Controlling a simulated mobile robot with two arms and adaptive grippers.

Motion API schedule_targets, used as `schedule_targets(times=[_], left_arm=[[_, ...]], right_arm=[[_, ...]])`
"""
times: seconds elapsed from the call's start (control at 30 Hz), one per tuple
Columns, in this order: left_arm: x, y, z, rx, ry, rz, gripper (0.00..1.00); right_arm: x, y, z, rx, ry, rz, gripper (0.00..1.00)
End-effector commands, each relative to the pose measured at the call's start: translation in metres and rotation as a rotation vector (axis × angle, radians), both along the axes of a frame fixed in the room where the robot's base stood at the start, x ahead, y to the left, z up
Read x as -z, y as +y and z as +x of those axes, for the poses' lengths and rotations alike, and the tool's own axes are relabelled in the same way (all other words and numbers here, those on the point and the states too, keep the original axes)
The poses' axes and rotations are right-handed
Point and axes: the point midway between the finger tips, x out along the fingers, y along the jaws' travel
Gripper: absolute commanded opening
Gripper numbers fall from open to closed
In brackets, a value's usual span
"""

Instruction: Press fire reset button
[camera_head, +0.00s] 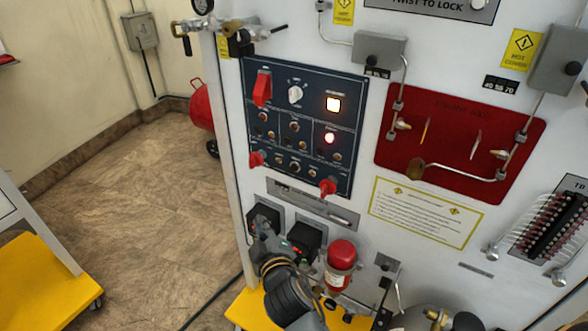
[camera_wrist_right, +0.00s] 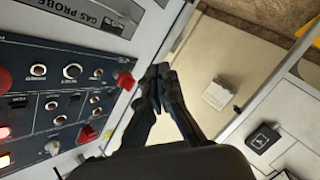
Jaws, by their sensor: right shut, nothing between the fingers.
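The blue control panel (camera_head: 310,77) is mounted on the white trainer wall. It carries several small round buttons, a white knob (camera_head: 295,94), a white lit square (camera_head: 333,104), a red light (camera_head: 329,138) and red switch parts. Labels are too small to read, so I cannot tell which one is the fire reset button. The panel also shows at left in the right wrist view (camera_wrist_right: 62,95). My right gripper (camera_wrist_right: 160,76) is shut and empty, beside a red knob (camera_wrist_right: 125,80) near the panel's edge. In the head view my right gripper (camera_head: 258,227) is below the panel.
A grey plate with a handle (camera_head: 313,203) sits under the panel. A red cylinder (camera_head: 341,254) stands right of my right arm. A red board (camera_head: 458,120) is right of the panel. A yellow-decked cart (camera_head: 40,285) stands at lower left, with open floor between.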

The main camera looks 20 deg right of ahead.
Motion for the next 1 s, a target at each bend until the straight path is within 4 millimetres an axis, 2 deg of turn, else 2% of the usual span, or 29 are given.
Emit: schedule_targets(times=[0.03, 0.1, 0.2, 0.27, 0.73, 1.0], left_arm=[[0.001, 0.000, 0.000, 0.000, 0.000, 0.000, 0.00], [0.002, 0.000, 0.000, 0.001, 0.000, 0.000, 0.00], [0.002, 0.000, 0.000, 0.001, 0.001, 0.000, 0.00], [0.002, 0.000, 0.000, 0.001, 0.001, 0.000, 0.00], [0.001, 0.001, -0.001, 0.000, 0.002, 0.000, 0.00], [-0.004, 0.001, -0.001, -0.001, 0.002, 0.001, 0.00]], right_arm=[[-0.023, -0.003, 0.000, 0.013, -0.041, -0.006, 0.00], [-0.047, -0.007, -0.002, 0.028, -0.084, -0.017, 0.00], [-0.068, -0.012, -0.004, 0.045, -0.119, -0.026, 0.00], [-0.075, -0.013, -0.005, 0.051, -0.131, -0.029, 0.00], [-0.078, -0.017, -0.003, 0.053, -0.137, -0.031, 0.00], [-0.079, -0.043, 0.016, 0.054, -0.138, -0.036, 0.00]])
